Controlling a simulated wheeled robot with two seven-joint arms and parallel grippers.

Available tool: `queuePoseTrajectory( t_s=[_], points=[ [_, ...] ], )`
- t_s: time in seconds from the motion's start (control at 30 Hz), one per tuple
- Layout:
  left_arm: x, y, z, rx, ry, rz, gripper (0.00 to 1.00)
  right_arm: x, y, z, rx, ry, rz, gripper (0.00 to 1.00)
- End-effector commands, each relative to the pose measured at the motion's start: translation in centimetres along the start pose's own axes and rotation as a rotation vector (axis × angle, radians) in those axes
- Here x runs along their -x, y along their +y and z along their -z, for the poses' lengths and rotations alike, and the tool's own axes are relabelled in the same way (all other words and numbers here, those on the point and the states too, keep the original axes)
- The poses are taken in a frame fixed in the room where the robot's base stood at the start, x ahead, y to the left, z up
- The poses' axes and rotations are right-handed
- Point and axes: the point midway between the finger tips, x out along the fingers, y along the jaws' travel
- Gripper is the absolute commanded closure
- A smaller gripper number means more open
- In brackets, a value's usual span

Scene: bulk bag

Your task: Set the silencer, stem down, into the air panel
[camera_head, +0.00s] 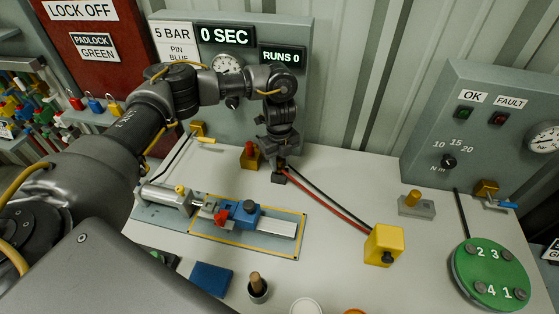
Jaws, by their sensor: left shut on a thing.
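My left gripper (279,164) reaches in over the table at the foot of the air panel (300,85), pointing down. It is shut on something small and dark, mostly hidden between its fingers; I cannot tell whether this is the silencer. A small dark block (278,178) is right below the fingertips, where red and black hoses end. A gold-coloured cylinder (413,197), which may be the silencer, stands on a grey block (418,209) at the right. The air panel carries a gauge and "0 SEC" and "RUNS 0" displays. My right gripper is not in view.
A yellow box (383,246) holds the hoses' other end. A clamp fixture (245,220), a dark cup with a brown-handled item (257,288) and a green numbered disc (492,272) are on the table.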

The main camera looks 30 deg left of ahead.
Motion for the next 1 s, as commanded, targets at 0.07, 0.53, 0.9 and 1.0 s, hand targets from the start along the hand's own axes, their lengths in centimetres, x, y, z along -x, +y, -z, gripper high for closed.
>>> queuePoseTrajectory(
  t_s=[0.07, 0.53, 0.9, 1.0],
  points=[
    [-0.2, 0.0, 0.0, 0.000, 0.000, 0.000, 0.90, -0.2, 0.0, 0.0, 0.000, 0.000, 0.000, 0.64],
    [-1.1, 0.0, 0.0, 0.000, 0.001, 0.000, 0.90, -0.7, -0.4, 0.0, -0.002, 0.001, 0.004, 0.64],
    [-1.2, 0.0, 0.0, 0.000, 0.000, 0.000, 0.67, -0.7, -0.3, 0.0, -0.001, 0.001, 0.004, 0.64],
    [-1.2, 0.0, 0.0, 0.000, 0.000, 0.000, 0.53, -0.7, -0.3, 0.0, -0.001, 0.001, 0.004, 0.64]
  ],
)
